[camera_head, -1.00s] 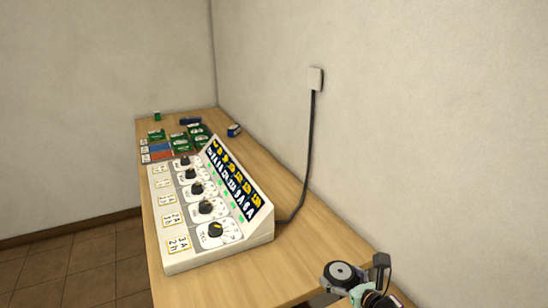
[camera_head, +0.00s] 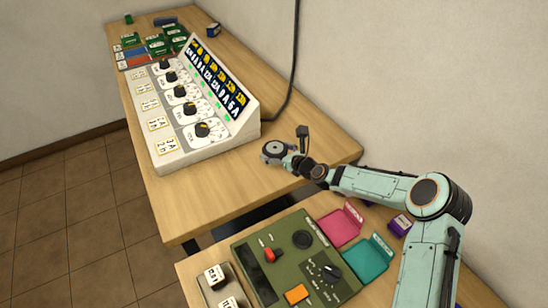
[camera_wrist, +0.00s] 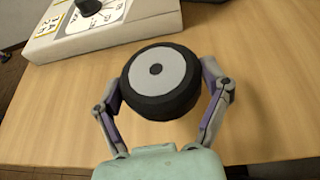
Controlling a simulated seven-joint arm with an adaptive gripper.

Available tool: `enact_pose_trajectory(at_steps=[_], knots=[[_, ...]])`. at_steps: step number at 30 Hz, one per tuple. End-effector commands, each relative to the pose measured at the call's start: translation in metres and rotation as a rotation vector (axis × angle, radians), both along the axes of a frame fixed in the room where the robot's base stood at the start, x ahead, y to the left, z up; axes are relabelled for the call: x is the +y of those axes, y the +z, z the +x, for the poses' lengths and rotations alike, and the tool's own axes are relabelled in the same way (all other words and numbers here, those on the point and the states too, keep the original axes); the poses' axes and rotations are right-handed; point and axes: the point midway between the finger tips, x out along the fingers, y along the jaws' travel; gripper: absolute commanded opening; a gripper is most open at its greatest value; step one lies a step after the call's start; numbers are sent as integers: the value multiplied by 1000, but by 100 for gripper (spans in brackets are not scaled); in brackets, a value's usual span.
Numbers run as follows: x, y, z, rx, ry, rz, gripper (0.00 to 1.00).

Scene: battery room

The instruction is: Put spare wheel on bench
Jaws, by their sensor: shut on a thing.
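The spare wheel (camera_wrist: 155,72) is a black tyre with a light grey hub and a dark centre. It is between the two fingers of my gripper (camera_wrist: 163,95), which is shut on it. In the head view the wheel (camera_head: 274,150) and my gripper (camera_head: 284,150) are over the right front part of the wooden bench (camera_head: 205,195). The bench top also fills much of the wrist view (camera_wrist: 50,110). I cannot tell whether the wheel touches the bench top or is held just above it.
A sloped charger panel with knobs (camera_head: 205,105) stands on the bench, left of the wheel. Green battery packs (camera_head: 160,45) lie at the far end. A nearer table holds a green tester (camera_head: 295,265), a pink tray (camera_head: 340,225) and a teal tray (camera_head: 370,258). A cable (camera_head: 294,60) runs up the wall.

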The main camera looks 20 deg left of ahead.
Motion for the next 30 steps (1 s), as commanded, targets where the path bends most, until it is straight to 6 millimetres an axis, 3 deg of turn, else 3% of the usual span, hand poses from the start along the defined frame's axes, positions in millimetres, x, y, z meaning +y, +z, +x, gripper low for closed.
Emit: enact_pose_trajectory(at_steps=[9,15,25,26,27,28,30], knots=[[10,-26,20,-3,0,2,36],[9,-54,19,-1,0,2,36],[9,-57,19,-3,0,2,36],[8,-57,19,-2,0,1,83],[8,-57,19,-2,0,1,96],[8,-57,19,-2,0,1,100],[9,-57,19,-2,0,1,100]])
